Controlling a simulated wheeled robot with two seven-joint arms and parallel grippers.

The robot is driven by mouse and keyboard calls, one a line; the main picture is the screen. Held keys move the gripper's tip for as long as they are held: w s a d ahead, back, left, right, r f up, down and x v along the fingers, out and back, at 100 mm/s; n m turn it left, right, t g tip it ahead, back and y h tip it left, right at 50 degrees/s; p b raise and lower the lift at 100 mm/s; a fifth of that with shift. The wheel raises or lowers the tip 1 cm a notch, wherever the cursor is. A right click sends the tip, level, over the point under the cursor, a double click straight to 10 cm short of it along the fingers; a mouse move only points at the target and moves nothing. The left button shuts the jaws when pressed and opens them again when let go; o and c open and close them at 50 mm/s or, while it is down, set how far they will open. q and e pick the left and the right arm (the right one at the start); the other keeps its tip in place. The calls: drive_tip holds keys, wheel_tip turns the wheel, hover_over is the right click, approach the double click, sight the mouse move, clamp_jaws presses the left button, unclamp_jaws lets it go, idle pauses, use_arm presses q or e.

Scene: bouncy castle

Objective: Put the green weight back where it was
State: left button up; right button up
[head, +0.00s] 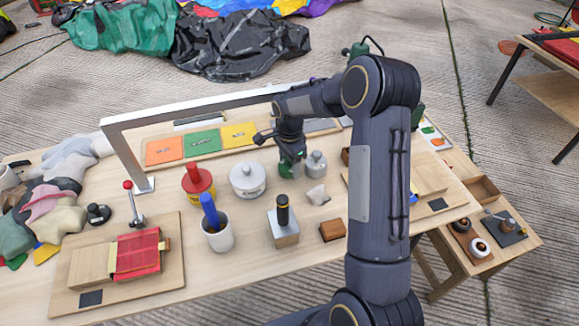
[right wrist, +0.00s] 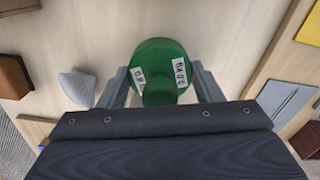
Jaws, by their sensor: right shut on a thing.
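The green weight (head: 288,168) is on or just above the wooden table (head: 150,305), behind the middle of its top; I cannot tell if it touches the wood. In the right wrist view the green weight (right wrist: 155,55) is round with white labels and sits between the two fingers. My right gripper (head: 291,150) reaches down from above and is shut on it; it also shows in the right wrist view (right wrist: 160,88). A red weight (head: 198,181), a white one (head: 247,180) and a grey one (head: 316,164) stand nearby. My left gripper is not in view.
Orange (head: 164,150), green (head: 202,141) and yellow (head: 239,135) squares lie on a board behind the weights, under a metal frame (head: 118,150).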

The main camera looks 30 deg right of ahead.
drive_tip(key=shift+f, duration=1.05)
drive_tip(key=shift+f, duration=0.15)
drive_tip(key=o, duration=1.7)
drive_tip(key=shift+o, duration=0.2)
